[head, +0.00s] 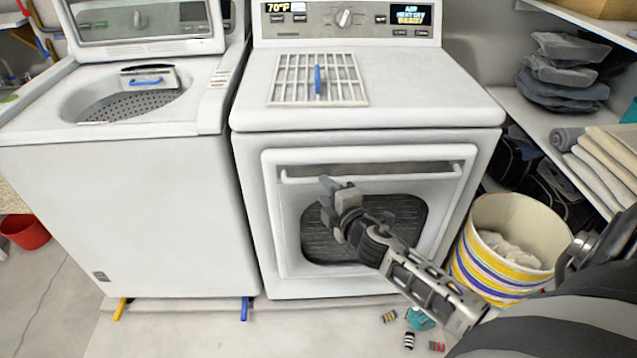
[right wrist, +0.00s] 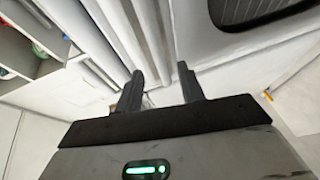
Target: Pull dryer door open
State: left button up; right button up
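The white dryer (head: 385,85) stands in the middle of the head view. My left gripper is not in view.
A white washer (head: 130,190) with its lid raised stands left of the dryer. A striped basket (head: 515,255) stands right of the dryer, by shelves (head: 545,115) with folded cloths. Small objects lie on the floor near the basket. A drying rack (head: 290,85) lies on the dryer top.

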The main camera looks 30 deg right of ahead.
aim_at(317, 183)
jog(key=shift+x, duration=2.3)
jog(key=shift+s+a, duration=0.1)
grip_shut()
